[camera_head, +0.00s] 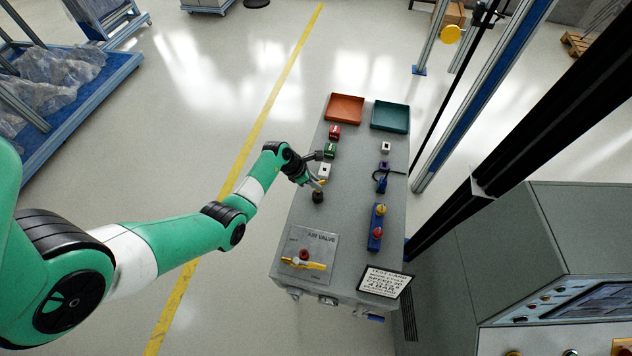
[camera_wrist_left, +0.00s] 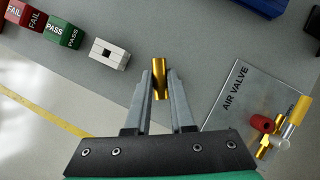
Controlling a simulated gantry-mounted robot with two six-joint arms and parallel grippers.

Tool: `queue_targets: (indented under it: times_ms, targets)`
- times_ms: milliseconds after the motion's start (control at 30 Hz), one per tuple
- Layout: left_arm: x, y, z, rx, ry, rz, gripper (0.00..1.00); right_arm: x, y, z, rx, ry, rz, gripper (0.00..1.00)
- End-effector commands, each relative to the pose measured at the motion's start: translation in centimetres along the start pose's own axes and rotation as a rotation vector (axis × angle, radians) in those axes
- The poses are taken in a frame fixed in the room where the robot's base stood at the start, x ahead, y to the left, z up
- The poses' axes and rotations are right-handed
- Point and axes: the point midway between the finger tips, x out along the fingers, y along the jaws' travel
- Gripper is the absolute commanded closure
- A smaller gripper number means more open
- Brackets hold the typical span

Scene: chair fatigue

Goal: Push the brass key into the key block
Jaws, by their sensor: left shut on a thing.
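The brass key (camera_wrist_left: 159,82) is a gold cylinder held between the fingers of my left gripper (camera_wrist_left: 160,76). The gripper is shut on it over the grey bench; in the head view the gripper (camera_head: 317,184) is at the bench's left half. A white block with a dark square hole (camera_wrist_left: 109,54), which looks like the key block, stands to the upper left of the key in the wrist view, apart from it. It also shows in the head view (camera_head: 325,171), just beyond the gripper. A small dark shape (camera_head: 318,197) lies below the gripper; I cannot tell what it is.
The green PASS block (camera_wrist_left: 63,31) and red FAIL block (camera_wrist_left: 25,15) stand beyond the white block. The air valve plate (camera_head: 310,247) with its yellow handle is nearer. Orange (camera_head: 344,108) and teal (camera_head: 390,116) trays sit at the far end. A blue base (camera_head: 376,228) stands right.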

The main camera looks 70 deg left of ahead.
Motion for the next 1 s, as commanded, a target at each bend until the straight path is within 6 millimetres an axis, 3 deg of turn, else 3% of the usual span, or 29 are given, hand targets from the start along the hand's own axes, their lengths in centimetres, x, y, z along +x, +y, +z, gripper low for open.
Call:
queue_targets:
  times_ms: [1000]
  targets:
    - [2.3,0.0,-1.2,0.0,-0.001,0.001,1.0,-1.5,0.0,1.4,0.0,0.0,0.0,0.5]
